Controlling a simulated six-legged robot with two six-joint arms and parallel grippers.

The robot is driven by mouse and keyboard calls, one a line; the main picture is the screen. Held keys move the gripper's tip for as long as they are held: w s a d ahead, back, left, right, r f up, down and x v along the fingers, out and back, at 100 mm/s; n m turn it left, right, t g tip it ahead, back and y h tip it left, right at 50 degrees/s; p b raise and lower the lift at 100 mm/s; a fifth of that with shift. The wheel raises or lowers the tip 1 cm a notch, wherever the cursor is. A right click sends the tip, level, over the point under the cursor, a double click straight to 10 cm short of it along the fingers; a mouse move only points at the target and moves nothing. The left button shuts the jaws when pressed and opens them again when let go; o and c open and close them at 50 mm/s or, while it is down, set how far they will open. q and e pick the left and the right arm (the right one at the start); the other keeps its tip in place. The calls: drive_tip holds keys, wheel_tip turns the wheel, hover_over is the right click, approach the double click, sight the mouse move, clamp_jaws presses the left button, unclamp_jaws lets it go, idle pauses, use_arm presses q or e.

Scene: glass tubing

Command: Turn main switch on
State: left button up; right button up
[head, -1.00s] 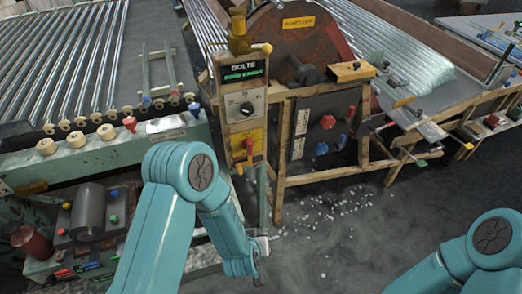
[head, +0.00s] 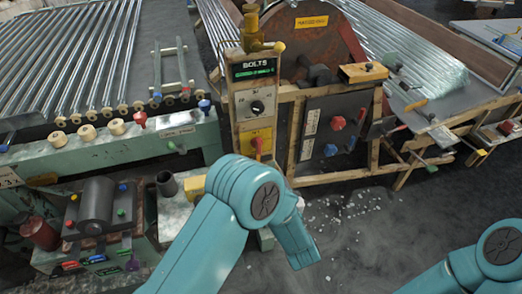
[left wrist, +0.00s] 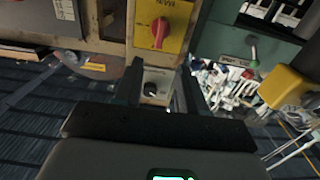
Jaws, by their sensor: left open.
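The yellow switch panel (head: 253,137) with a red handle (head: 258,145) is on the wooden post, below a dial and a green "BOLTS" display. In the left wrist view the yellow panel (left wrist: 178,18) appears upside down at the top, its label seeming to read MAIN. Its red knob (left wrist: 160,32) points vertically in that picture. My left gripper (left wrist: 161,66) is open and empty, its fingertips just below the yellow panel in the picture and apart from the red knob. The left gripper is hidden in the head view. My right gripper is out of view.
A black dial (head: 257,108) sits above the switch; it also shows between my fingers (left wrist: 152,89). A dark panel with coloured knobs (head: 331,150) stands to the right. A green roller bench (head: 100,150) is at left. White shards litter the floor.

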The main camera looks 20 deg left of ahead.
sight(260, 148)
use_arm(q)
drive_tip(key=p+x, duration=0.1)
drive_tip(key=x, duration=1.1)
clamp_jaws()
